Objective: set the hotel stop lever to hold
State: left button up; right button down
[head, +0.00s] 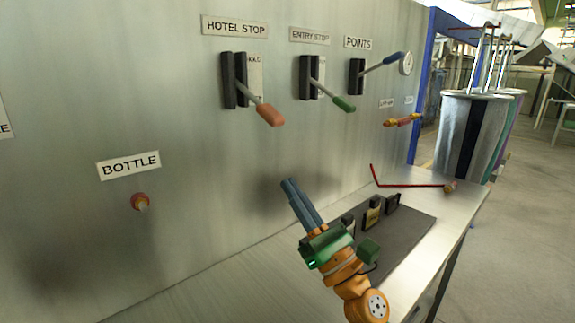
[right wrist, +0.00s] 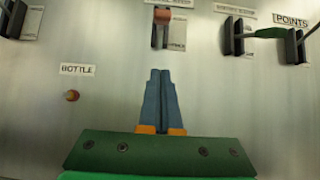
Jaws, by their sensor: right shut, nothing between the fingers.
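The hotel stop lever has an orange-red grip (head: 270,115) on a grey rod, which comes out of a black slotted mount (head: 235,80) on the metal panel. The rod slopes down and outward. A HOTEL STOP sign (head: 235,27) is above it, and a small plate (head: 256,75) beside the slot has partly hidden lettering near its top. In the right wrist view the grip (right wrist: 162,17) is at the top, beyond the fingertips. My right gripper (head: 287,182) is shut and empty, below the grip and apart from it; its blue fingers (right wrist: 160,72) are together. My left gripper is out of view.
The green-handled entry stop lever (head: 343,103) and blue-handled points lever (head: 393,58) are to the right. A BOTTLE sign (head: 129,165) and knob (head: 140,202) are at lower left.

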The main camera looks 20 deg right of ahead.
jog(key=w+a+r+p, duration=0.1)
jog(key=w+r+p, duration=0.3)
jog(key=r, duration=0.5)
jog(key=p, duration=0.2)
jog(key=shift+w+a+p, duration=0.2)
jog(key=shift+a+p, duration=0.1)
jog(key=shift+p, duration=0.05)
jog(key=shift+w, duration=0.1)
